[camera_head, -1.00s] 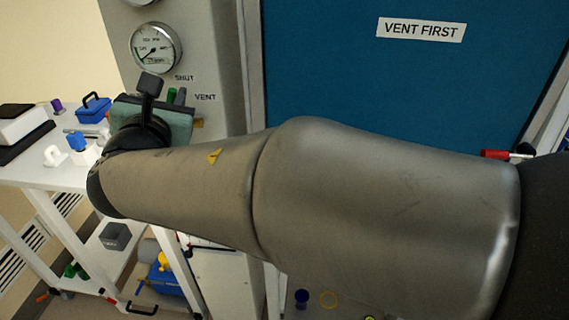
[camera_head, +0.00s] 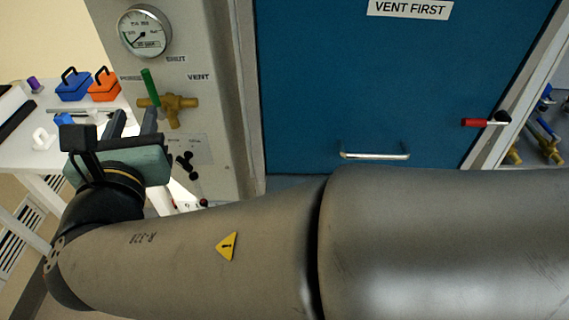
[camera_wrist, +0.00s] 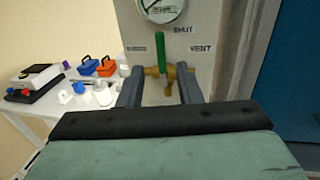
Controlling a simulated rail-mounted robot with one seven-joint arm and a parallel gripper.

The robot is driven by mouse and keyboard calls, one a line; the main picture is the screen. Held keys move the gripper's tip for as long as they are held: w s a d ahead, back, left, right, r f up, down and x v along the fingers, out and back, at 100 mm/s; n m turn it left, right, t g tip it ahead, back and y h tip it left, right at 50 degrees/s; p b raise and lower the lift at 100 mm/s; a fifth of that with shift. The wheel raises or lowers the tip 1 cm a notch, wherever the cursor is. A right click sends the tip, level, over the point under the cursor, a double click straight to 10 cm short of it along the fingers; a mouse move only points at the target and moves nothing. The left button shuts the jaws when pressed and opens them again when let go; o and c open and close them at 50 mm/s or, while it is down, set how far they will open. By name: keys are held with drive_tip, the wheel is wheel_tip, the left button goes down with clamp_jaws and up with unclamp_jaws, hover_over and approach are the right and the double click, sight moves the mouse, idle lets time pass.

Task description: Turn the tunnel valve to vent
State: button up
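The tunnel valve has a brass body (camera_head: 175,104) and a green handle (camera_head: 151,87) on the grey panel. The handle points up, leaning slightly left in the head view. The "VENT" label (camera_head: 198,77) is right of the valve and the "SHUT" label (camera_head: 176,59) is above it. My gripper (camera_head: 133,121) is open and empty, below and left of the valve. In the wrist view the green handle (camera_wrist: 160,53) stands upright beyond the gap between my two fingers (camera_wrist: 160,90), apart from them. The fingers cover parts of the brass body there.
A round gauge (camera_head: 144,31) is above the valve. A blue door (camera_head: 350,90) with a bar handle (camera_head: 375,156) and a "VENT FIRST" sign (camera_head: 409,9) is to the right. A white table (camera_head: 20,160) at left carries blue (camera_head: 73,88) and orange (camera_head: 103,88) boxes. Small black knobs (camera_head: 185,160) sit below the valve.

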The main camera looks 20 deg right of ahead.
drive_tip(key=s, duration=0.6)
drive_tip(key=w+d+f+m+g+h, duration=0.1)
drive_tip(key=d+f+m+g+h, duration=0.1)
drive_tip(key=d+f+m+g, duration=0.6)
drive_tip(key=w+d+f+m+g+h, duration=0.25)
drive_tip(key=d+f+m, duration=0.35)
drive_tip(key=d, duration=0.4)
drive_tip(key=s+d+f+m+g+y+p, duration=0.1)
drive_tip(key=s+d+f+m+g+y, duration=0.1)
drive_tip(key=m, duration=0.8)
drive_tip(key=s+d+f+m+g+y, duration=0.2)
drive_tip(key=s+f+m+g+y, duration=0.3)
drive_tip(key=m, duration=0.5)
drive_tip(key=shift+d+f+p, duration=0.4)
